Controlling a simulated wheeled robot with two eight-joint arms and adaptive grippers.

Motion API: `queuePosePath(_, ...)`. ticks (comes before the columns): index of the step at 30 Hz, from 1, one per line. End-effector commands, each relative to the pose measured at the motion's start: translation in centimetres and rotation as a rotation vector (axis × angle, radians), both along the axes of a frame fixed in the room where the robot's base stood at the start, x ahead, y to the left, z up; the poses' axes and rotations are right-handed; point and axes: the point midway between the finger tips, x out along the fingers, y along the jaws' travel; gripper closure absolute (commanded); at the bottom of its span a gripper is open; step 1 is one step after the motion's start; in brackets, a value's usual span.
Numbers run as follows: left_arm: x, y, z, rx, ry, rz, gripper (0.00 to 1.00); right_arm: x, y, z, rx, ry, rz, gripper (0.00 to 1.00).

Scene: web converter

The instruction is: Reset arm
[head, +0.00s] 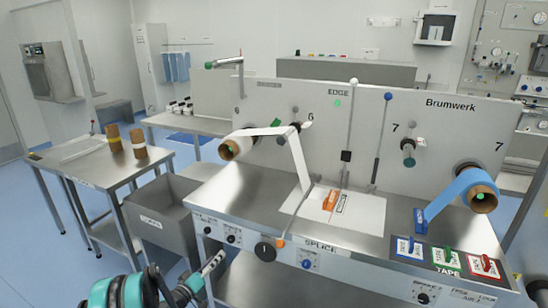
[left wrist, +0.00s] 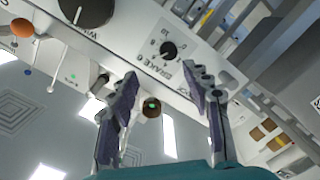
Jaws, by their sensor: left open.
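My left gripper (head: 212,265) is low in front of the machine's front panel (head: 320,262) in the head view, with my teal arm coming in from the bottom left. In the left wrist view the two fingers of the gripper (left wrist: 163,82) stand wide apart with nothing between them. Beyond the fingers are the panel's brake knob (left wrist: 168,49) and a roll core with a green centre (left wrist: 151,106). The gripper appears apart from the panel, but the exact gap is hard to tell. My right gripper is in neither view.
A grey bin (head: 160,222) and a steel side table (head: 95,168) with brown rolls stand left of the machine. A blue roll (head: 466,188) hangs at the right.

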Motion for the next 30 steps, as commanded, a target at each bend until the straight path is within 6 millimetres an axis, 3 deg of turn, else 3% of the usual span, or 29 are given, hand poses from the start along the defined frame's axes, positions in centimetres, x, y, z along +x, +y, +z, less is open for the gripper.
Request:
queuePosePath(7,-2.0,-5.4,6.8,0.142,0.148,-0.091,0.51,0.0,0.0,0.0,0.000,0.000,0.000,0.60)
queuePosePath(14,-7.6,-9.6,11.5,0.296,0.298,-0.149,0.51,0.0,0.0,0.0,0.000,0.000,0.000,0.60)
queuePosePath(22,-17.4,-12.2,14.3,0.490,0.464,-0.174,0.51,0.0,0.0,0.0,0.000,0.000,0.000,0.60)
queuePosePath(30,-28.4,-11.8,14.2,0.697,0.603,-0.145,0.51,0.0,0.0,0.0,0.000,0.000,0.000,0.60)
